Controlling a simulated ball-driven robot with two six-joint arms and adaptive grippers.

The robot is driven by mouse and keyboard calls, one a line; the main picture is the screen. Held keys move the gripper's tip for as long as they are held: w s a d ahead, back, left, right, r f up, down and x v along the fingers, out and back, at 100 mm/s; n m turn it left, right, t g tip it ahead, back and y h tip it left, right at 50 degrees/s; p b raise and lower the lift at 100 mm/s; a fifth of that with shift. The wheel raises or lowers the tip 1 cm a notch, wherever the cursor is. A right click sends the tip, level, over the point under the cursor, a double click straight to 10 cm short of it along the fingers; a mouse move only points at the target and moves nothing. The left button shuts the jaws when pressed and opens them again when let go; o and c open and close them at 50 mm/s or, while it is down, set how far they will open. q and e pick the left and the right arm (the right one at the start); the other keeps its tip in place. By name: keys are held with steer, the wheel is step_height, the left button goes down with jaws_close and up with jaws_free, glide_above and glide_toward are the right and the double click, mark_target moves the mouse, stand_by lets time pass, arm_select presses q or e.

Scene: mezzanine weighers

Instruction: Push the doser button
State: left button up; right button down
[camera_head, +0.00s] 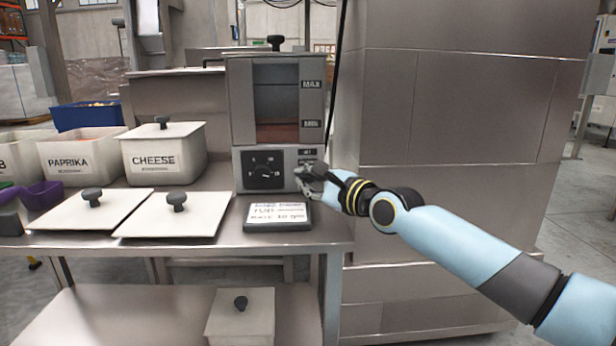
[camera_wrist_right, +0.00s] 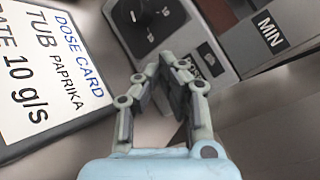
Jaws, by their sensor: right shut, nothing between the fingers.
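The doser (camera_head: 238,100) is a steel box with a window marked MAX and MIN, standing at the back right of the steel table. Its lower panel carries a black dial (camera_head: 264,171), also seen in the wrist view (camera_wrist_right: 147,20). My right gripper (camera_head: 303,177) is shut and empty in front of the panel's right side. In the wrist view its fingertips (camera_wrist_right: 167,66) are close to the panel's lower edge, beside a small label; whether they touch cannot be told. My left gripper is not in view.
Two white lids (camera_head: 150,222) lie left, before the CHEESE tub (camera_head: 190,158) and PAPRIKA tub (camera_head: 77,160). A tall steel cabinet (camera_head: 450,110) stands right.

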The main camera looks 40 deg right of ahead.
steer(key=shift+s+a+r+p, duration=0.1)
steer(key=shift+s+a+p, duration=0.1)
steer(key=shift+s+p, duration=0.1)
steer(key=s+a+p, duration=0.1)
steer(key=s, duration=0.1)
steer(key=s+a+p, duration=0.1)
steer(key=p, duration=0.1)
steer(key=shift+s+a, duration=0.15)
steer(key=shift+s, duration=0.25)
steer(key=shift+s+a+p, duration=0.2)
steer(key=shift+s+p, duration=0.15)
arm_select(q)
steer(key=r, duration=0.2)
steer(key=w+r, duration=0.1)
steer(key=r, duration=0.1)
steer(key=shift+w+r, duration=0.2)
